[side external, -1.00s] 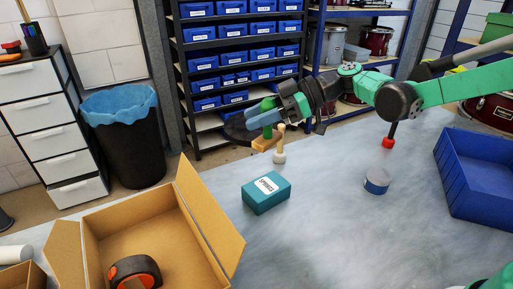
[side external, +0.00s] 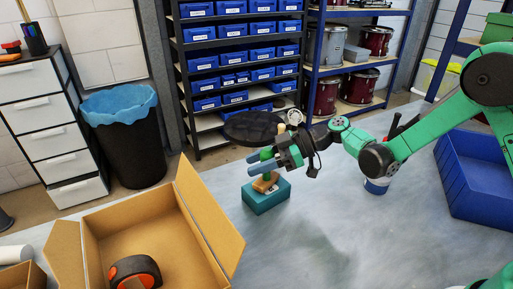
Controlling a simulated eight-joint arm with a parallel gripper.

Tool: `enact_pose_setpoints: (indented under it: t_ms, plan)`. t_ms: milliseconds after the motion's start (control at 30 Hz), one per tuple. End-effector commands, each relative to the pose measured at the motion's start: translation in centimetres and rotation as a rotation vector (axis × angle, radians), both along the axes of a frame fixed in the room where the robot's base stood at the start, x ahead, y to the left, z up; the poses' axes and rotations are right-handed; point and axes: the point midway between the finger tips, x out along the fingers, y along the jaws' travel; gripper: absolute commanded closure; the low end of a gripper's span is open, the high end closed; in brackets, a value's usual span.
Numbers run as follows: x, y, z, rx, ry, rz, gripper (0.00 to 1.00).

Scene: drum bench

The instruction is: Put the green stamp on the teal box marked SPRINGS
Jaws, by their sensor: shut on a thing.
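The green stamp (side external: 264,184) has a green handle and a wooden base. My gripper (side external: 259,163) is shut on its handle, and the fingers hide part of it. The teal box (side external: 258,202) stands on the bench left of centre. The stamp's wooden base is over the top of the box and covers its SPRINGS label. It looks very close to the lid; I cannot tell whether it touches.
An open cardboard box (side external: 210,220) with a black and orange roll (side external: 135,272) stands front left. A blue-sided can (side external: 376,188) is partly behind my arm. A blue bin (side external: 470,190) stands at right. The bench front centre is clear.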

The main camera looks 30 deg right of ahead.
Motion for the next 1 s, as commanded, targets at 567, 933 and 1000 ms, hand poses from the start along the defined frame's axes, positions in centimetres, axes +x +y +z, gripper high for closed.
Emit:
enact_pose_setpoints:
  t_ms: [567,933,1000]
  plan:
    - [0.0,0.0,0.0,0.0,0.0,0.0,0.32]
    - [-2.4,-6.2,2.8,0.001,0.0,-0.008,0.32]
    - [-2.9,-7.4,3.4,0.001,0.0,-0.006,0.32]
